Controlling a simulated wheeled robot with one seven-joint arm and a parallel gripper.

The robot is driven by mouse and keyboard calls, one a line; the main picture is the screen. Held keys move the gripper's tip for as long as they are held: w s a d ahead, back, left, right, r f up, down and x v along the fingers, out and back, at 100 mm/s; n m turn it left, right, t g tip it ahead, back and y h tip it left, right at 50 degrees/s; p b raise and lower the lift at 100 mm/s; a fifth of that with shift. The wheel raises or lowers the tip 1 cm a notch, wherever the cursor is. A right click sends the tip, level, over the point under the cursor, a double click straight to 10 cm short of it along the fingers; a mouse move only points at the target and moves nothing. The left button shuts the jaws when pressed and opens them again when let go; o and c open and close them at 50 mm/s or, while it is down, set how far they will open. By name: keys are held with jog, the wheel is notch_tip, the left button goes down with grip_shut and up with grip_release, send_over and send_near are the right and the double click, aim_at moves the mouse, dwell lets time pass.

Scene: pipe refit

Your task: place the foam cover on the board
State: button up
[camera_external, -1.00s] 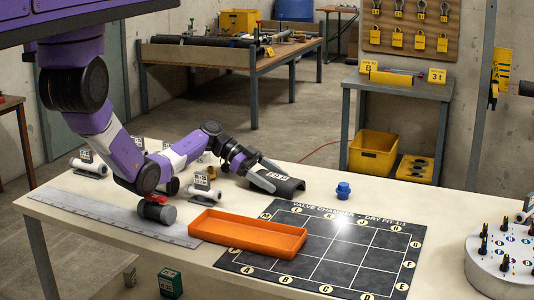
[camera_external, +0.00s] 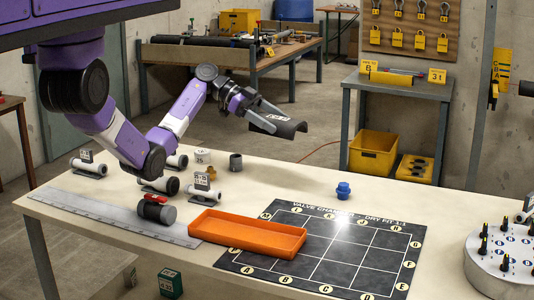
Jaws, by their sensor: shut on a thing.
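The foam cover (camera_external: 290,127) is a dark half-round shell with a white label. My gripper (camera_external: 270,118) is shut on its left end and holds it in the air above the back of the table. The board (camera_external: 345,247) is a dark mat with a white grid and lettered yellow circles along its edges. It lies flat on the table, to the front right of the cover. An orange tray (camera_external: 247,241) overlaps the board's left part.
A blue fitting (camera_external: 343,190) stands behind the board. A round stand with pegs (camera_external: 500,262) is at the right.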

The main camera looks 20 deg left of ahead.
aim_at(354, 253)
jog(key=shift+r, duration=0.75)
jog(key=shift+s+d, duration=0.1)
jog(key=shift+d, duration=0.1)
jog(key=s+d+f+m+g+p, duration=0.1)
jog(key=s+d+g, duration=0.1)
jog(key=s+d, duration=0.4)
jog(key=s+d+f+m+g, duration=0.1)
jog(key=s+d+m, duration=0.1)
jog(key=s+d, duration=0.5)
jog(key=d, duration=0.6)
jog(key=shift+s+d+g+y+p, duration=0.2)
jog(key=shift+g+y+p, duration=0.1)
jog(key=shift+g+p, duration=0.1)
jog(key=shift+m, duration=0.3)
jog(key=s+d, duration=0.4)
jog(key=s+d+r, duration=0.1)
jog(key=s+d, duration=0.3)
jog(key=s, duration=0.1)
jog(key=s+d+p, duration=0.1)
jog(key=s+d, duration=0.3)
jog(key=shift+s+r, duration=0.15)
jog(key=shift+s, duration=0.25)
jog(key=shift+n+t, duration=0.6)
jog(key=f, duration=1.2)
jog(key=w+f, duration=0.1)
jog(key=f, duration=0.5)
jog(key=shift+d+f, duration=0.35)
